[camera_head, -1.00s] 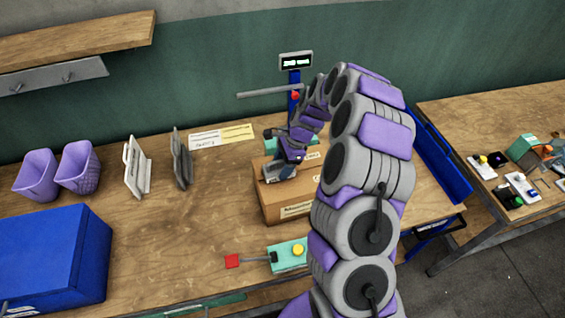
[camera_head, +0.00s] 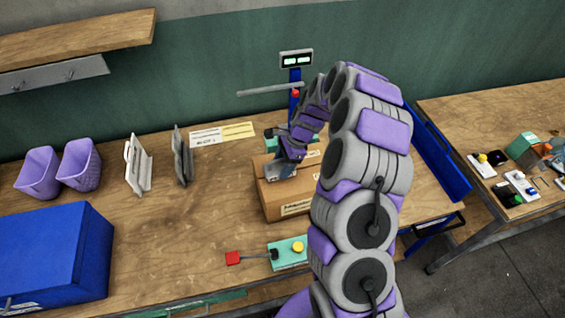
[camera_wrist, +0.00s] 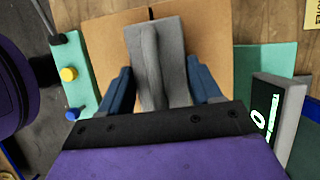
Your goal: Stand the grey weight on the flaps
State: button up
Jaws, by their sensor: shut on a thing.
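The grey weight (camera_wrist: 150,60) shows in the wrist view as a grey block with a raised ridge along its middle. My gripper (camera_wrist: 160,85) is shut on it, with a dark blue finger on each side. In the head view my gripper (camera_head: 287,160) points down over the brown cardboard box (camera_head: 292,207). The weight (camera_head: 281,172) is a small grey shape at the box top there. The flaps on top (camera_wrist: 215,40) lie behind the weight in the wrist view. I cannot tell whether the weight touches them.
A press with a blue column (camera_head: 295,78) and lit display (camera_head: 296,60) stands behind the box. A teal control plate (camera_head: 283,255) with a yellow button lies in front. Grey and white racks (camera_head: 137,165) stand left. Bench space left of the box is clear.

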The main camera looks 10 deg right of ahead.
jog(key=shift+f, duration=0.3)
jog(key=o, duration=1.7)
jog(key=p+v, duration=0.1)
jog(key=v, duration=1.6)
jog(key=shift+d+r, duration=0.1)
